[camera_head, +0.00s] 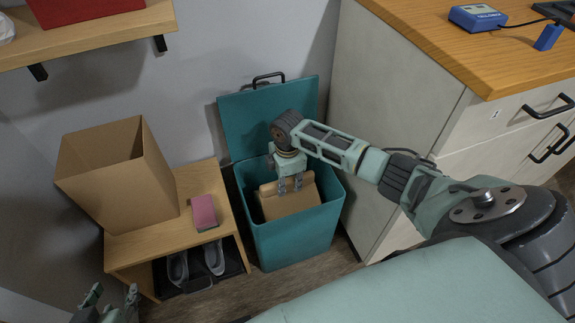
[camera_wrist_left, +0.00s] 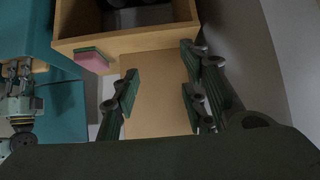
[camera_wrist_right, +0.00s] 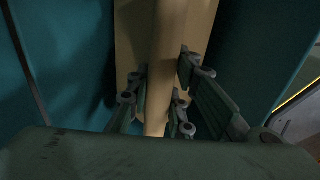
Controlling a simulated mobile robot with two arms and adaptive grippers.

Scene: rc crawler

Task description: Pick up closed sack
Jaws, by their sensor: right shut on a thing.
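The closed sack is a light brown paper bag (camera_head: 288,203) with a rolled top, inside the open teal bin (camera_head: 290,242). My right gripper (camera_head: 290,184) reaches down into the bin and is shut on the sack's rolled top. In the right wrist view the fold (camera_wrist_right: 165,60) of the sack runs between the fingers (camera_wrist_right: 163,90). The sack's lower part is hidden by the bin walls. My left gripper (camera_head: 112,295) is at the bottom left of the head view. In the left wrist view its fingers (camera_wrist_left: 160,92) are apart with nothing between them.
An open cardboard box (camera_head: 125,185) and a pink block (camera_head: 204,212) are on a wooden shoe bench (camera_head: 160,236) left of the bin. Grey shoes (camera_head: 214,256) are inside the bench. A cabinet (camera_head: 385,90) stands right of the bin. A wall shelf (camera_head: 105,30) is upper left.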

